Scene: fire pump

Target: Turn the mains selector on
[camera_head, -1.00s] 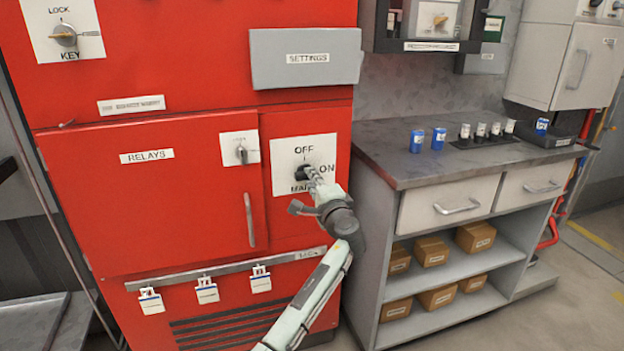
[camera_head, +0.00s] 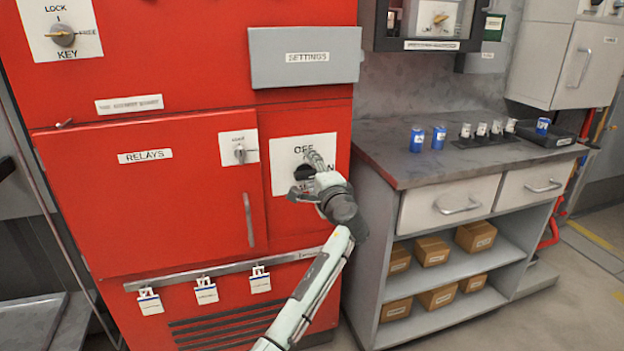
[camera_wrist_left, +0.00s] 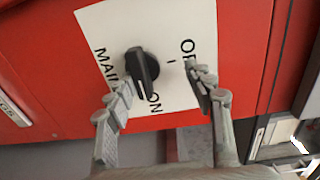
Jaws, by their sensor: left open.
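The mains selector is a black knob (camera_wrist_left: 142,72) on a white plate (camera_head: 285,150) marked OFF, ON and MAINS, on the red cabinet's front. In the left wrist view, the knob's white-lined end points towards ON. My left gripper (camera_head: 316,168) is in front of the plate and partly hides the knob and lettering in the head view. In the left wrist view, its fingers (camera_wrist_left: 162,80) are spread apart, one near the knob's left side and one over the OFF lettering. Nothing is held between them. My right gripper is not in view.
The red cabinet (camera_head: 190,75) has a relays door with a handle (camera_head: 249,220), a key switch (camera_head: 62,36) and a grey settings panel (camera_head: 305,70). A grey workbench (camera_head: 400,175) with cans stands to the right. Several tags (camera_head: 206,291) hang below the door.

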